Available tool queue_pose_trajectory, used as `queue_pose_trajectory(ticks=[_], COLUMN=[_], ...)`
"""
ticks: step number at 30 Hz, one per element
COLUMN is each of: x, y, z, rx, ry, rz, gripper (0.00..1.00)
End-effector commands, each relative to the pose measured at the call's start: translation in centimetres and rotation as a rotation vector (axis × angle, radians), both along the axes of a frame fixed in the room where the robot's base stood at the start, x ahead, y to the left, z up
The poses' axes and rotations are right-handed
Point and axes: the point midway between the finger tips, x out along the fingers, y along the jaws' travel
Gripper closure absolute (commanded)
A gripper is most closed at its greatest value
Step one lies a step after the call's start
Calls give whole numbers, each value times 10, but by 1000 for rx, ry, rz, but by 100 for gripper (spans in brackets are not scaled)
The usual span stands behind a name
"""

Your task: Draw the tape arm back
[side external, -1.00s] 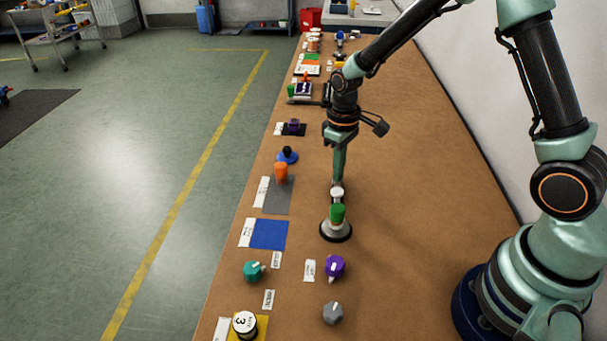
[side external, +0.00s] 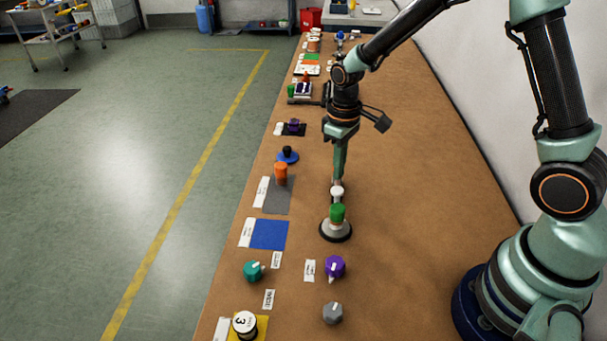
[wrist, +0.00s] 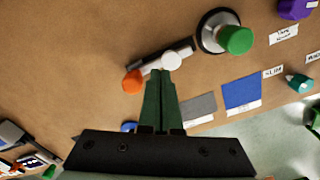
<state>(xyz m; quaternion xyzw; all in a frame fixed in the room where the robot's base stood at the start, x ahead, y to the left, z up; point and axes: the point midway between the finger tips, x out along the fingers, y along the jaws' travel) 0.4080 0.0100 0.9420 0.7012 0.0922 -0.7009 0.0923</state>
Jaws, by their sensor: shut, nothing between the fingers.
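The tape arm is a dark, narrow bar (wrist: 186,49) with a white round knob (wrist: 172,60), lying beside a round pale base with a dark rim (wrist: 207,36) and a green knob (wrist: 236,40). In the side external view the white knob (side external: 337,191) stands just behind the green knob (side external: 337,213). My gripper (side external: 339,180) points down at the white knob with its fingers shut and empty. In the wrist view its fingertips (wrist: 163,76) reach the knob's edge. I cannot tell whether they touch it. The fingers hide part of the bar.
An orange knob (side external: 281,172) stands left of my gripper, by a grey mat (side external: 277,203). A blue mat (side external: 268,235), a teal knob (side external: 252,271), a purple knob (side external: 334,266) and a grey knob (side external: 332,313) are nearer the camera. The bench's right side is clear.

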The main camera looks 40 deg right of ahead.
Motion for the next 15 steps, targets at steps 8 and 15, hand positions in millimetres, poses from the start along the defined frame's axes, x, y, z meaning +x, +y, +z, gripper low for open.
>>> queue_pose_trajectory(ticks=[8,15], x=[1,0], y=[0,0], z=[21,38], rx=[0,0], ry=[-2,-1], rz=[0,0], gripper=[100,100])
